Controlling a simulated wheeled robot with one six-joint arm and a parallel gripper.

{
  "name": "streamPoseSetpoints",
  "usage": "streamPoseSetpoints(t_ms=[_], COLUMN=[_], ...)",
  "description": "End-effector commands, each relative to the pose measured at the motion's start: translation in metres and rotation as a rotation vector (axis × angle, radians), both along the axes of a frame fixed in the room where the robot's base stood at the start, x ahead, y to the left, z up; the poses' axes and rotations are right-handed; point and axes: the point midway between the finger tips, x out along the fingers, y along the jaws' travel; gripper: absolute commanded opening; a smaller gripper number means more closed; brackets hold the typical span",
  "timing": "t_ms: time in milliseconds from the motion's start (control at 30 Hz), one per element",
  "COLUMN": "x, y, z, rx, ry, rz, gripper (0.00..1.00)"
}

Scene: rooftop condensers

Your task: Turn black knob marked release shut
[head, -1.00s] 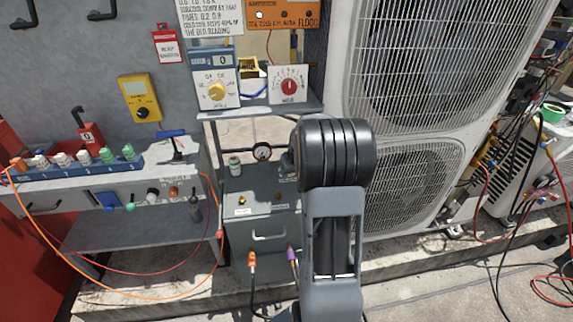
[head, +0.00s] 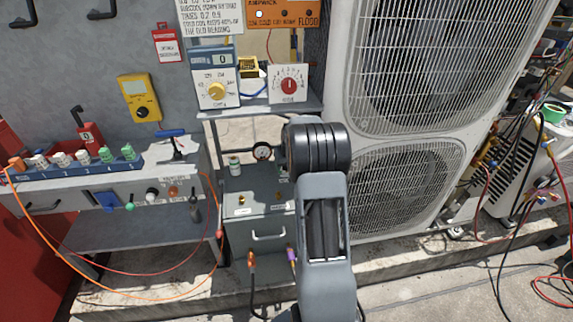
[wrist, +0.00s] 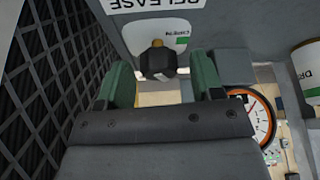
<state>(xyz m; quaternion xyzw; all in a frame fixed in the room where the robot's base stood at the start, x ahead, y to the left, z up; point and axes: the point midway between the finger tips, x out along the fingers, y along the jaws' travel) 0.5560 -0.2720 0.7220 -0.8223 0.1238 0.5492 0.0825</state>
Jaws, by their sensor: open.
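The black knob (wrist: 156,64) shows in the wrist view, on a small brass stem in front of a grey face. An upside-down RELEASE label (wrist: 155,3) and a white and green plate (wrist: 176,30) are by it. My gripper (wrist: 162,72) is open, its two green fingers apart to the left and right of the knob's place in the picture. I see no contact with the knob. In the head view my arm hides my gripper and the knob.
A round gauge (wrist: 262,115) lies right of the fingers and a white canister (wrist: 308,70) farther right. A dark lattice (wrist: 55,70) fills the left side. In the head view a grey box (head: 262,232) and the large condenser (head: 405,190) flank my arm.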

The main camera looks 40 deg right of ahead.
Motion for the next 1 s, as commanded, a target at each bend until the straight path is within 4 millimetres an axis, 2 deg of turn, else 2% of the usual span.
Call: streamPoseSetpoints(t_ms=[67, 533, 733, 1000], x=[-0.0001, -0.0002, -0.0003, 0.0002], y=[0.0000, 0.0001, 0.0007, 0.0011], z=[0.0000, 0.0001, 0.0024, 0.0001], rx=[0.000, 0.000, 0.001, 0.000], ry=[0.000, 0.000, 0.004, 0.004], rz=[0.000, 0.000, -0.053, -0.281], gripper=[0.57, 0.12, 0.11, 0.11])
